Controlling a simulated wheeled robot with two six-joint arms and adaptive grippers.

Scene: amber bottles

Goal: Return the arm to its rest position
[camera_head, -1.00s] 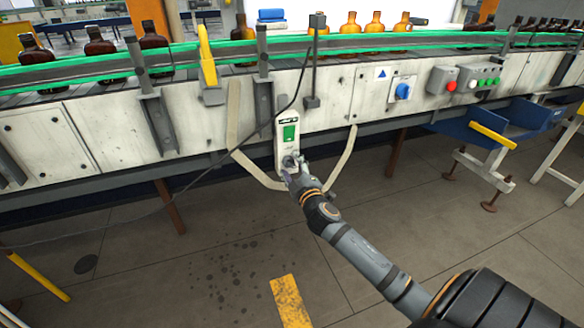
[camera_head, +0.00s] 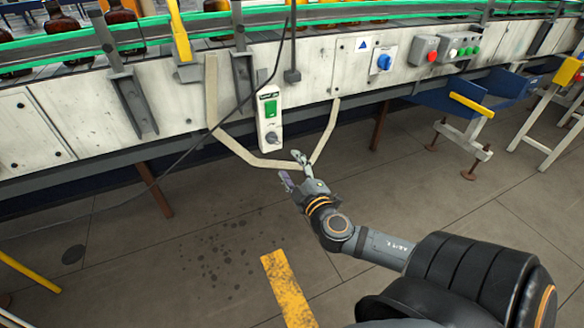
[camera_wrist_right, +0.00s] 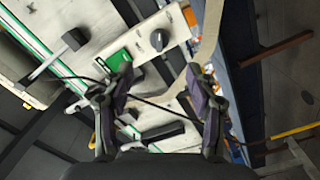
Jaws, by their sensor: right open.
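My right gripper (camera_head: 292,170) is open and empty in the head view, just below and to the right of a white control box. Its two fingers also show spread apart in the right wrist view (camera_wrist_right: 160,90). The white control box (camera_head: 268,103) hangs on the front of the conveyor. It has a green panel and a dark rotary knob (camera_head: 271,137), which also shows in the right wrist view (camera_wrist_right: 159,40). The gripper is apart from the knob. My right arm reaches in from the lower right. My left gripper is not in view.
The conveyor (camera_head: 335,75) with green rails and amber bottles (camera_head: 123,25) runs across the top. A beige strap (camera_head: 240,150) loops below the box. A blue bin (camera_head: 455,100) stands right. A yellow floor mark (camera_head: 288,290) lies on open floor.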

